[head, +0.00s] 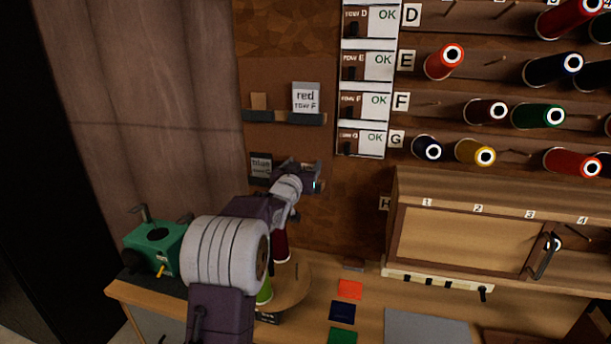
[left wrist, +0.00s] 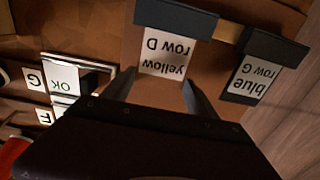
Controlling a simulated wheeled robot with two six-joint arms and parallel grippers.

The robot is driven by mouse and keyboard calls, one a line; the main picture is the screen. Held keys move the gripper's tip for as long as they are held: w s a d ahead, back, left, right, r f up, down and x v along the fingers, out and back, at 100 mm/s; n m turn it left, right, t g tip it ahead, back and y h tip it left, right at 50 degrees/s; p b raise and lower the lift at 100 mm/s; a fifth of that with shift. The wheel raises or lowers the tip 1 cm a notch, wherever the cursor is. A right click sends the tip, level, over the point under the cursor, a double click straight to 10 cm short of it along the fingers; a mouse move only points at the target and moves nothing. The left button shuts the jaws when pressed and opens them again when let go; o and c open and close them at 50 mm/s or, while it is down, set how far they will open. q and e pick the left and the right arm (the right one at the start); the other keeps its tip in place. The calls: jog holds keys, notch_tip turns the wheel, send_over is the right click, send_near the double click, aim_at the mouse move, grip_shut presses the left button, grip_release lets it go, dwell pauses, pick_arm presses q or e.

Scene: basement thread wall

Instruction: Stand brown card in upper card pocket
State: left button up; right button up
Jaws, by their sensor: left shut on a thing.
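My left gripper (head: 309,172) reaches to the right part of the lower card pocket (head: 308,187). In the left wrist view, upside down, my left gripper (left wrist: 160,84) is shut on the edges of a white card reading yellow row D (left wrist: 165,55), at a dark pocket ledge (left wrist: 175,18). The upper card pocket (head: 285,117) holds a grey-white red row F card (head: 305,98) on its right. A small plain tan-brown piece (head: 259,101) shows on its left; I cannot tell if it is the brown card. My right gripper is not in view.
A blue row G card (head: 261,166) stands left in the lower pocket. An OK chart (head: 365,105) and thread spools (head: 443,62) are to the right. A green device (head: 158,246) and several coloured squares, one orange-red (head: 349,289), are on the bench below.

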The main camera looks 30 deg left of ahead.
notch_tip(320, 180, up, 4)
jog(key=p, duration=0.4)
dwell(0.3)
